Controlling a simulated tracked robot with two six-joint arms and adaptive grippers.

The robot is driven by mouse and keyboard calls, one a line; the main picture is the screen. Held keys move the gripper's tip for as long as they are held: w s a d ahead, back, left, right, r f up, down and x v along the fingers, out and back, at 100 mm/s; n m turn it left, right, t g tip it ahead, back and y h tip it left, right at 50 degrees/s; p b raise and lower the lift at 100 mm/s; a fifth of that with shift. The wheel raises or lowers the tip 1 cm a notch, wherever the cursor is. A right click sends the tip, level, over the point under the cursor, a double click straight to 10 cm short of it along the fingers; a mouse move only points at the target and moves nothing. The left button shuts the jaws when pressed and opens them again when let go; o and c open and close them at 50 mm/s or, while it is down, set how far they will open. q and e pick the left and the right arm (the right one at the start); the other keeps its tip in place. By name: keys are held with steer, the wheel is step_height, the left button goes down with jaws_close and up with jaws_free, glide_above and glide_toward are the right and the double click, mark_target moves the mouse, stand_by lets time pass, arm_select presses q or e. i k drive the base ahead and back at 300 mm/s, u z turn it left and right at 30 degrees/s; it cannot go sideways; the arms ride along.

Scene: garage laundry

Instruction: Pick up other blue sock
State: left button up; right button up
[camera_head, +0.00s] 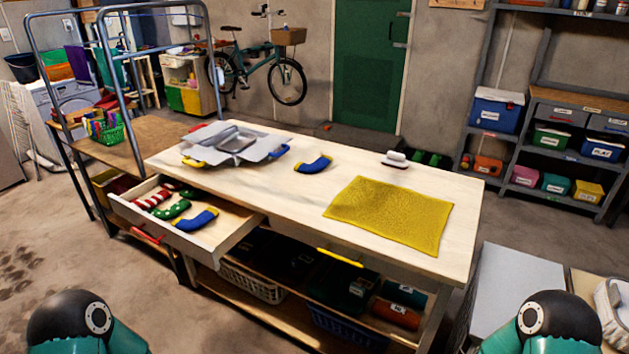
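One blue sock (313,164) with yellow ends lies on the wooden table top, near its back middle. Another blue sock (197,219) with yellow ends lies in the open drawer (232,237) at the table's left front, nearest the drawer's right end. Green dotted socks (172,210) and a red-and-white striped sock (152,199) lie beside it in the drawer. Only dark, rounded upper parts of my two arms show at the bottom corners. Neither gripper is in view, so what they hold is hidden.
A yellow cloth (392,215) lies flat on the table's right half. A grey metal tray (236,140) on paper is at the back left, and a white brush (396,160) is at the back right. The table's front middle is clear. The drawer sticks out over the floor.

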mark_target(324, 160)
steer(key=u, duration=0.25)
steer(key=k, duration=0.25)
steer(key=u, duration=0.4)
steer(key=i, duration=0.8)
steer(key=u, duration=0.05)
